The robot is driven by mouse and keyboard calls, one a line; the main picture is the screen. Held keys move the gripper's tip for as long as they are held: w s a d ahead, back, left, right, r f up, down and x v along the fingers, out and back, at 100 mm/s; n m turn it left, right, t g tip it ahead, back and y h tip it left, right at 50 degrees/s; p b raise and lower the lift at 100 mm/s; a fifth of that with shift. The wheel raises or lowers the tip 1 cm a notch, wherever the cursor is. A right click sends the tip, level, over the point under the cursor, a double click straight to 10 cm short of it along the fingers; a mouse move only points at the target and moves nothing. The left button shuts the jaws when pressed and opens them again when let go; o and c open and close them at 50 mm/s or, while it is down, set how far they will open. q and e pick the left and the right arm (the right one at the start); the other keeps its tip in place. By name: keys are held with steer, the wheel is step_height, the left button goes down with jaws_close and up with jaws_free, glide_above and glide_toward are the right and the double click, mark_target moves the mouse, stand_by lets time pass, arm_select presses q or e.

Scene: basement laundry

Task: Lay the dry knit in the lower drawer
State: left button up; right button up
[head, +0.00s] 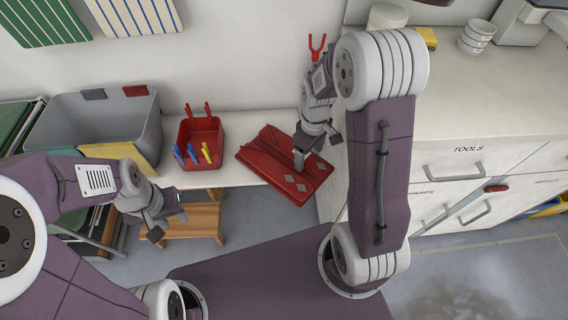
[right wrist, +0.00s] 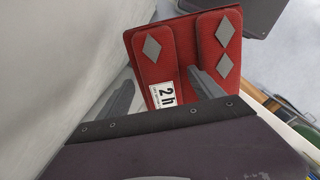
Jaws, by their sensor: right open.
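A folded red knit (head: 262,157) with grey diamonds lies on the pale shelf beside the counter. In the right wrist view the knit (right wrist: 228,75) bears a white tag reading "2 h". My right gripper (head: 317,150) is open just above the knit's right part. Its fingers stand apart in the right wrist view (right wrist: 163,92), with the tag between them; I cannot tell if they touch it. My left gripper (head: 170,223) looks open and empty in front of the shelf. The drawer fronts are shut: TOOLS (head: 497,151) on top, others (head: 416,195) below, partly hidden by my right arm.
A red basket (head: 201,157) with clothes pegs and a grey bin (head: 105,118) stand left of the knit. A wooden stool (head: 200,222) is below the shelf. The counter top (head: 470,95) is mostly clear.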

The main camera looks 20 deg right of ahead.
steer(key=shift+f, duration=0.75)
arm_select(q)
steer(key=shift+f, duration=0.3)
arm_select(e)
steer(key=shift+r, duration=0.1)
